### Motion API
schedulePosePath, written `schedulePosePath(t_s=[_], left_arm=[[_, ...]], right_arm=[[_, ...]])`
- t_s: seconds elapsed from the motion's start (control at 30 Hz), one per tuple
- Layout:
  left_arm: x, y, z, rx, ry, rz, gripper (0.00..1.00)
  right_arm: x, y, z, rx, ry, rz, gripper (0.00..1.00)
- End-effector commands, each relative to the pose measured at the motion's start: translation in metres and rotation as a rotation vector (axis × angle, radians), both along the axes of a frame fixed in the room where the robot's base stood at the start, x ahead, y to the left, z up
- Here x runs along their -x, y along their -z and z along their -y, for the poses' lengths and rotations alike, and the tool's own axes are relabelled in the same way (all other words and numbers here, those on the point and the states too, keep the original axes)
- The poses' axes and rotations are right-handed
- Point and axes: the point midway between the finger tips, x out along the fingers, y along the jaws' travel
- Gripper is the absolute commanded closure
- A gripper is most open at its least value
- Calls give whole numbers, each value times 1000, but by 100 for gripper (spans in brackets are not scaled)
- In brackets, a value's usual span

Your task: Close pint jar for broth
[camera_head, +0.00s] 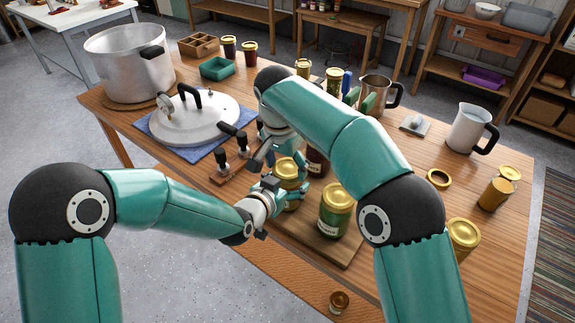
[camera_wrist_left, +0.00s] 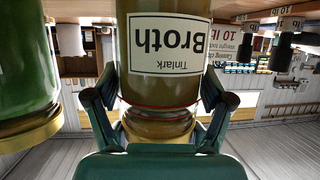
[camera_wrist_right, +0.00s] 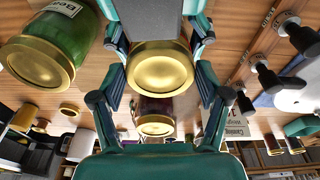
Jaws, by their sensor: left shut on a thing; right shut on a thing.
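The pint jar labelled Broth (camera_wrist_left: 165,50) stands on the wooden board, its gold lid and band (camera_head: 287,168) on its top in the head view. My left gripper (camera_head: 262,197) is shut on the jar's side; in the left wrist view its fingers (camera_wrist_left: 158,98) flank the glass. My right gripper (camera_head: 283,150) is above the jar and shut on the gold lid; in the right wrist view its fingers flank the lid (camera_wrist_right: 160,68). How tightly the band sits cannot be told.
A gold-lidded jar (camera_head: 336,209) stands close right on the board (camera_head: 300,234), and a dark jar (camera_head: 318,163) behind. A gold ring (camera_head: 439,178) and pitcher (camera_head: 468,130) are on the right. The pressure lid (camera_head: 190,127) and black-knobbed weights (camera_head: 222,157) are on the left.

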Motion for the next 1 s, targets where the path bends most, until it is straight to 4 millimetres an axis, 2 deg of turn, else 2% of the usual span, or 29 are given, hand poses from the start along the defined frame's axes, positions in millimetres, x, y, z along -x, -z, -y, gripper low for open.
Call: schedulePosePath(t_s=[0.2, 0.3, 0.43, 0.7, 0.73, 0.83, 0.87, 1.0], left_arm=[[0, 0, 0, -1, 1, 2, 100], [0, 0, 0, -1, 2, 1, 100], [0, 0, 0, -1, 2, 1, 100], [0, 0, 1, -1, 3, 1, 100], [0, 0, 1, -1, 3, 1, 100], [0, 0, 1, -1, 3, 0, 100], [0, 0, 1, -1, 3, 0, 100], [0, 0, 1, -1, 3, 0, 100]], right_arm=[[-4, 0, -4, -2, 513, 3, 43], [-4, 0, -5, -1, 672, 2, 43], [-4, 0, -4, -1, 756, 2, 43], [-4, 0, -4, -1, 760, 2, 43], [-4, -1, -4, -1, 760, 2, 20], [-4, 0, -4, 0, 759, 2, 3], [-4, 0, -4, 0, 759, 2, 0], [-4, 0, -4, 0, 759, 2, 0]])
